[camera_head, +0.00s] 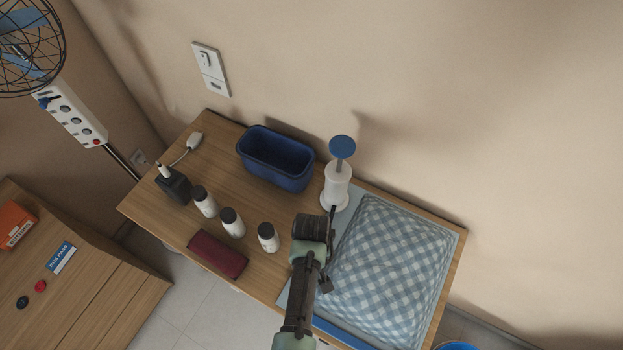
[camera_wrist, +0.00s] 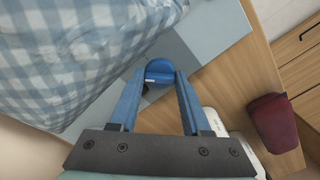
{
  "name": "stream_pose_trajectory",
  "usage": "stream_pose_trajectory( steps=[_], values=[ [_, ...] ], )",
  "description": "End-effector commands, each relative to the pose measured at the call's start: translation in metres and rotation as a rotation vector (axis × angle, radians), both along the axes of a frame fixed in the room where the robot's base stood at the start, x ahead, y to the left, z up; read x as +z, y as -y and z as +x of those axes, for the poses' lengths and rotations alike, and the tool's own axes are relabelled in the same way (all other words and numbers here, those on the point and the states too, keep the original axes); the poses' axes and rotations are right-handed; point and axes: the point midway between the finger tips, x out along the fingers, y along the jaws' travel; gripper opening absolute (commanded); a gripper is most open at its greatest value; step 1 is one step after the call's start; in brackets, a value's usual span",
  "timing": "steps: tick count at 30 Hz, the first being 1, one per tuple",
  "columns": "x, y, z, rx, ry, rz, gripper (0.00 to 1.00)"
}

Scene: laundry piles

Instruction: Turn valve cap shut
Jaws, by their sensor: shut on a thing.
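The valve cap (camera_wrist: 160,69) is a round blue disc with a raised grip ridge, seen in the wrist view at the edge of a pale blue-grey bag (camera_wrist: 214,32). My gripper (camera_wrist: 160,78) has its two blue fingers closed on either side of the cap, holding it. In the head view my arm hides the cap, beside the left edge of the bag (camera_head: 457,262). A blue-and-white checked bundle (camera_head: 392,258) lies on or in the bag; I cannot tell which. The lower part of the cap is partly hidden between the fingers in the wrist view.
A white pump with a blue top (camera_head: 337,187) stands behind my arm. Left of it are a blue bin (camera_head: 275,158), several white bottles with dark caps (camera_head: 232,222) and a dark red pouch (camera_head: 217,255). The wooden table (camera_head: 225,135) has some clear room at its back left.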

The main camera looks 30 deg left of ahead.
Motion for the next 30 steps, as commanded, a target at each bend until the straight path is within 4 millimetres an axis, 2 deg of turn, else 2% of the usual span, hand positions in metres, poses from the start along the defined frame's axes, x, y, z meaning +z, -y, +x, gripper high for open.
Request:
stream_pose_trajectory(
  steps=[17, 18, 21, 23, 30],
  values=[
    [0.0006, -0.0004, 0.0008, 0.041, 0.001, 0.001, 0.0],
    [0.0006, -0.0004, 0.0008, 0.041, 0.001, 0.001, 0.49],
    [0.0005, -0.0005, 0.0007, 0.041, 0.001, 0.001, 0.67],
    [0.0005, -0.0004, 0.0006, 0.04, 0.001, 0.001, 0.78],
    [0.0002, -0.0003, 0.0003, 0.04, 0.001, 0.001, 0.78]
  ],
)
